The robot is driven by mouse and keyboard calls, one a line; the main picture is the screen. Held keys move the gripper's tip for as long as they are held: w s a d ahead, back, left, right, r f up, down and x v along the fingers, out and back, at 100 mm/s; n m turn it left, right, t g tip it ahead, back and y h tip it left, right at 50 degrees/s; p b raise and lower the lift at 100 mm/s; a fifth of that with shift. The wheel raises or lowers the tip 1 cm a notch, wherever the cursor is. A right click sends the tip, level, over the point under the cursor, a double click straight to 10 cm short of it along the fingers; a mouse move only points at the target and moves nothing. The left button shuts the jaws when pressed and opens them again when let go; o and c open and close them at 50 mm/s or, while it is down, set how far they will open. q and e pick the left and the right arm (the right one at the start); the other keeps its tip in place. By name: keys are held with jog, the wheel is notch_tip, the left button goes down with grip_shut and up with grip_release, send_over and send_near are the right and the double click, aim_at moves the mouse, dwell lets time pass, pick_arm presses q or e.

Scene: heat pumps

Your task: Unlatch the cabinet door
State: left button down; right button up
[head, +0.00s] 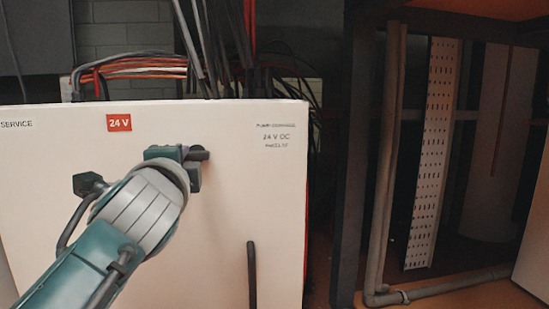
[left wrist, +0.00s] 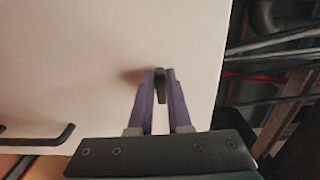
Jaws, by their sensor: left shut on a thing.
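The cream cabinet door (head: 225,220) fills the left and middle of the head view and looks closed. It also shows in the left wrist view (left wrist: 80,60). My left gripper (head: 190,163) is at the upper middle of the door. In the left wrist view its two purple fingers (left wrist: 160,82) are shut on a small dark latch (left wrist: 160,92) that stands out from the door. In the head view my wrist hides most of the latch and the fingertips. My right gripper is in neither view.
A black bar handle (head: 252,274) is low on the door, right of my gripper. Black and red cables (head: 225,50) run behind the door's top edge. A brown pipe (head: 388,160) and a perforated white strip (head: 434,150) stand to the right.

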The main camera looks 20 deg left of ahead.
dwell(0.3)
pick_arm(q)
jog(key=c, duration=0.9)
grip_release()
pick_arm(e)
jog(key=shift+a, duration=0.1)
pick_arm(q)
jog(key=shift+o, duration=0.2)
jog(key=shift+s+r, duration=0.1)
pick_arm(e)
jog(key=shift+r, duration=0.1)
